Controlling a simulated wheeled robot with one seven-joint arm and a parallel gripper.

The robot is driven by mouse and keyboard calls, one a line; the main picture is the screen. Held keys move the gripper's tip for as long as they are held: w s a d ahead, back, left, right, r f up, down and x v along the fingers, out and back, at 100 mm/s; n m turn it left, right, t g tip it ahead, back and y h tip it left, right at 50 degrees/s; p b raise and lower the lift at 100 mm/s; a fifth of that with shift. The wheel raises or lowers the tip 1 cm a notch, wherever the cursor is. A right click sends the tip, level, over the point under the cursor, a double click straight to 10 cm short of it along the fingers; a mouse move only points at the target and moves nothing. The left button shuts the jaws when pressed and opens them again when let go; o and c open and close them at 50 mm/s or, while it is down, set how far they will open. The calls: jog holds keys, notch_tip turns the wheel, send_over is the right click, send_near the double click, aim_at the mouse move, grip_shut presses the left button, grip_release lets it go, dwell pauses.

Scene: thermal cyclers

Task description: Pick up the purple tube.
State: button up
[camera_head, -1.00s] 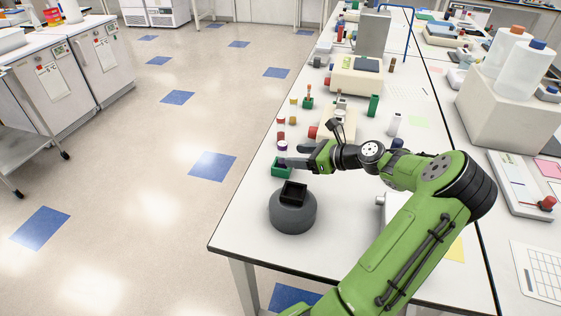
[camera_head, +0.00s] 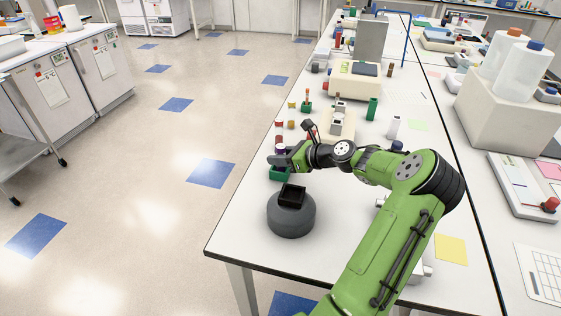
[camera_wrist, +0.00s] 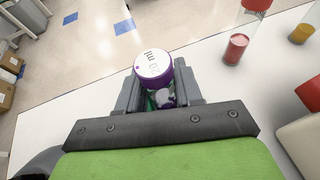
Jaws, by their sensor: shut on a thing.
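The purple tube (camera_wrist: 155,68) shows in the wrist view, with a purple cap and a white, printed top facing the camera. My gripper (camera_wrist: 158,90) is shut on it, one grey finger on each side. The cap rises past the fingertips; most of the tube's body is hidden below. In the head view my gripper (camera_head: 283,160) is at the green rack (camera_head: 281,174) near the table's left edge. I cannot tell whether the tube's lower end is still in the rack.
A dark grey round device with a black square top (camera_head: 291,214) stands just in front of the rack. A red-filled tube (camera_wrist: 236,48) and a yellow-capped item (camera_wrist: 301,33) stand beyond, to the right in the wrist view.

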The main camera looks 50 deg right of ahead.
notch_tip(320, 180, up, 18)
jog(key=p, duration=0.6)
